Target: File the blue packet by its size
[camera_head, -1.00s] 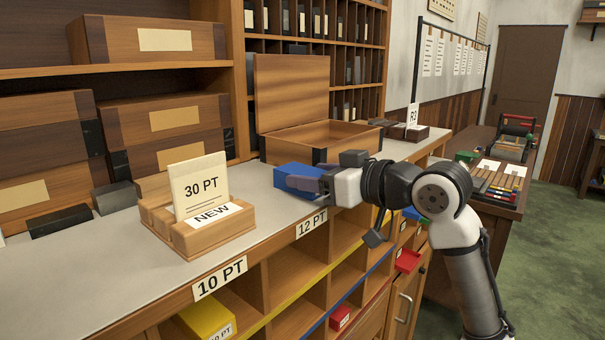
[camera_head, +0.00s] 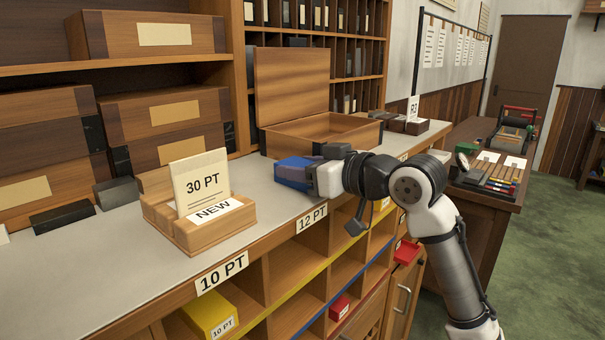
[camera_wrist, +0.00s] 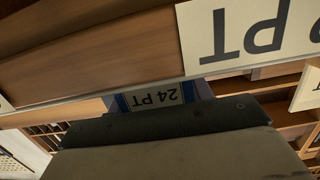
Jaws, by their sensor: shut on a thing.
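The blue packet (camera_head: 291,170) is at the counter's front part, just in front of the open wooden box. Its label reads 24 PT, upside down, in the wrist view (camera_wrist: 155,98). My gripper (camera_head: 309,174) is shut on the packet from the right and hides its right end. I cannot tell whether the packet touches the counter (camera_head: 262,200). Below the counter are open pigeonholes (camera_head: 297,262) with yellow, blue and red edge strips. Labels 10 PT (camera_head: 221,273) and 12 PT (camera_head: 311,219) sit on the counter's front edge.
A wooden holder (camera_head: 190,235) marked NEW carries a 30 PT card (camera_head: 201,186) left of the packet. The open wooden box (camera_head: 325,135) stands behind. A yellow packet (camera_head: 209,313) and a red packet (camera_head: 339,307) lie in pigeonholes. Dark blocks (camera_head: 62,216) stand at left.

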